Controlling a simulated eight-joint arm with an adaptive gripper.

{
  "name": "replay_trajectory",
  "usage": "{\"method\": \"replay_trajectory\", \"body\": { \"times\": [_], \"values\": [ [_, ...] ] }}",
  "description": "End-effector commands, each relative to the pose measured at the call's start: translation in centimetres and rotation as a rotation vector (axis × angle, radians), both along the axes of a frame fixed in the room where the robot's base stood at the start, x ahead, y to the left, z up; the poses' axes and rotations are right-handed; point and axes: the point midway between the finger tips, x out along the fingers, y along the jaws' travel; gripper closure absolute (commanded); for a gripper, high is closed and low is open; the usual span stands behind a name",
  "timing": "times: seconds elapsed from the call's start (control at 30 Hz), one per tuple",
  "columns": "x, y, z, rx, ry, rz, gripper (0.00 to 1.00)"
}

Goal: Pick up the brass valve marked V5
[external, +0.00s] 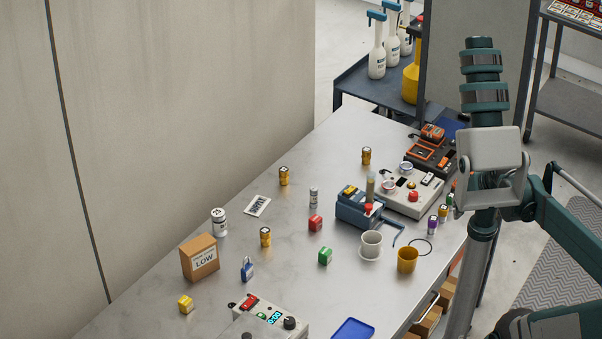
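Several small brass-yellow pieces stand on the table, and their markings are too small to read, so I cannot tell which is the valve marked V5. One brass piece (283,176) stands left of the middle at the back. Another brass piece (366,156) stands farther back to the right. A third brass piece (265,237) stands nearer, right of the cardboard box. A squat yellow piece (185,304) lies at the front left. My arm rises at the right; I cannot make out my gripper's fingers in this view.
The grey table (150,290) also holds a cardboard box (199,258), a white canister (219,222), a red block (315,223), a green block (325,256), a white cup (371,244), a yellow cup (407,260) and instruments at the right. A wall borders the left.

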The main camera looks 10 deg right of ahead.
Motion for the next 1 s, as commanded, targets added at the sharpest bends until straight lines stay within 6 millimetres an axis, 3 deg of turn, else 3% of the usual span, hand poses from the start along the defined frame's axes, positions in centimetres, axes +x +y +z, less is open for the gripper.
{"method": "replay_trajectory", "body": {
  "times": [0.4, 1.0],
  "values": [
    [6.0, 1.0, 4.1, 0.104, 0.071, -0.149, 0.63],
    [15.5, 2.8, 7.5, 0.234, 0.175, -0.384, 0.63]
  ]
}}
